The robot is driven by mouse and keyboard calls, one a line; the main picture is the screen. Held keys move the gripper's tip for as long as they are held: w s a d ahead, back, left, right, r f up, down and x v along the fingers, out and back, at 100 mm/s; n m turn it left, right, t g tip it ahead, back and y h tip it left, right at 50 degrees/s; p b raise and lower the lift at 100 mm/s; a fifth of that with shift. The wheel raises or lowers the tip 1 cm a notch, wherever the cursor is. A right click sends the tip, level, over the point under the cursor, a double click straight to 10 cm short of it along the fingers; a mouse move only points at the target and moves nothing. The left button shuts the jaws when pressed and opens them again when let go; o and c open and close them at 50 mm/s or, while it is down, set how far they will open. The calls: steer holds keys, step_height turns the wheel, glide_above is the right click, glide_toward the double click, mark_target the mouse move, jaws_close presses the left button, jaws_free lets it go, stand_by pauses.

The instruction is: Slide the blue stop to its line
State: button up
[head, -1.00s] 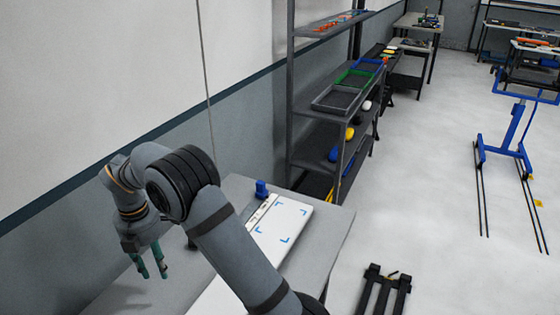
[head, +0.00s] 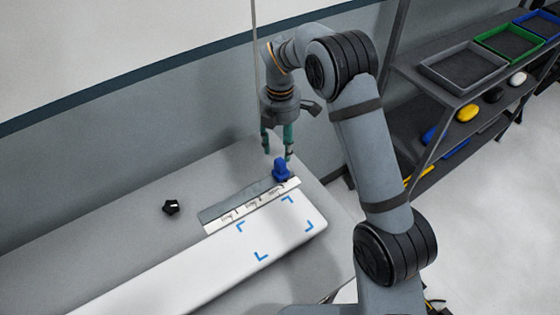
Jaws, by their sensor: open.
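The blue stop (head: 281,170) stands upright at the right end of a ruler-like rail (head: 245,208) on the table. The rail has a grey strip and a white scale with black marks and writing, too small to read. My gripper (head: 277,154) points down with its two green fingers apart, above and just behind the stop. One finger overlaps the top of the stop in the picture, and I cannot tell whether it touches. The stop's own line cannot be made out.
A white board (head: 200,266) with blue corner marks lies in front of the rail. A small black knob (head: 171,207) lies on the grey table at left. A shelf with grey (head: 462,66) and green (head: 508,44) trays stands at right. The table left of the rail is mostly clear.

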mark_target(280, 161)
step_height(280, 161, down, 7)
steer(key=shift+s+a+r+p, duration=0.1)
steer(key=shift+r+p, duration=0.05)
steer(key=shift+p, duration=0.35)
steer(key=shift+f, duration=0.4)
steer(key=shift+c, duration=0.9)
jaws_close()
